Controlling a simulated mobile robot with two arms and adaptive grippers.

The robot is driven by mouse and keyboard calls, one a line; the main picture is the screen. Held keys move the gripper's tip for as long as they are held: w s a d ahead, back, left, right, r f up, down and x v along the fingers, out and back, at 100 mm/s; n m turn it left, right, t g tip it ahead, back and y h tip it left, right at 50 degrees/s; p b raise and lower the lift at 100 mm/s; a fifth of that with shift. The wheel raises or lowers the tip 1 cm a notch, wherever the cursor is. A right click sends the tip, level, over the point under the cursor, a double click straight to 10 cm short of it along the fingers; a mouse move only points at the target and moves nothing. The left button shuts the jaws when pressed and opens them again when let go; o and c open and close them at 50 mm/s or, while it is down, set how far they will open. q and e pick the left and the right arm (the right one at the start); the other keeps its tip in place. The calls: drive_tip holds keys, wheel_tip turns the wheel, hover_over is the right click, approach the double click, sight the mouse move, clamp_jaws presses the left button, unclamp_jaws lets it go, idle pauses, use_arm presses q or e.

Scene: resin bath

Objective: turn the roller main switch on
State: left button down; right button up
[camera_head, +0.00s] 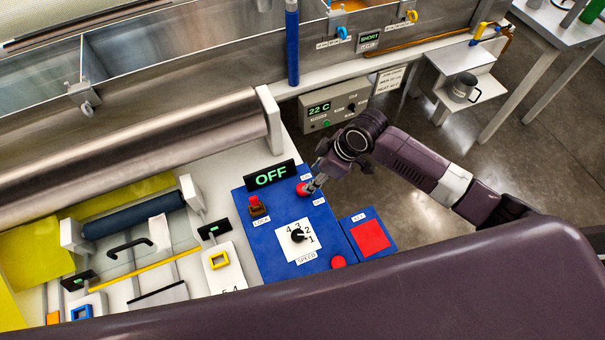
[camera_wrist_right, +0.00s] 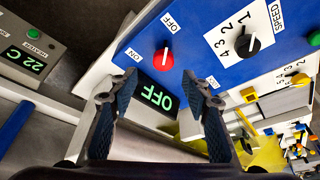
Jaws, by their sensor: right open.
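The roller main switch is a red round knob (camera_wrist_right: 163,60) on the blue control panel (camera_head: 252,235), with ON and OFF labels beside it. In the right wrist view its white mark points toward the OFF label (camera_wrist_right: 172,23). The black display (camera_head: 270,176) near it reads OFF in green. My right gripper (camera_head: 309,187) is at the knob, partly covering it in the head view. In the right wrist view its two fingers (camera_wrist_right: 160,82) are open and spread to either side of the knob. I cannot tell whether they touch it. My left gripper is not in view.
The panel also carries a speed dial (camera_head: 298,235), a red lock switch (camera_head: 257,206) and a red key pad (camera_head: 370,237). A heater box (camera_head: 322,108) reading 22 C stands behind. A steel roller (camera_head: 130,150) lies to the left. A mug (camera_head: 464,88) stands on a side shelf.

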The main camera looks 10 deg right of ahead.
drive_tip(key=f, duration=0.1)
drive_tip(key=a+f+p, duration=0.1)
drive_tip(key=f, duration=0.1)
drive_tip(key=shift+s+a, duration=0.1)
drive_tip(key=shift+a, duration=0.1)
drive_tip(key=x, duration=0.3)
drive_tip(key=shift+w+f, duration=0.25)
drive_tip(key=shift+a+f, duration=0.1)
drive_tip(key=shift+f, duration=0.1)
drive_tip(key=shift+c, duration=0.2)
drive_tip(key=c, duration=1.1)
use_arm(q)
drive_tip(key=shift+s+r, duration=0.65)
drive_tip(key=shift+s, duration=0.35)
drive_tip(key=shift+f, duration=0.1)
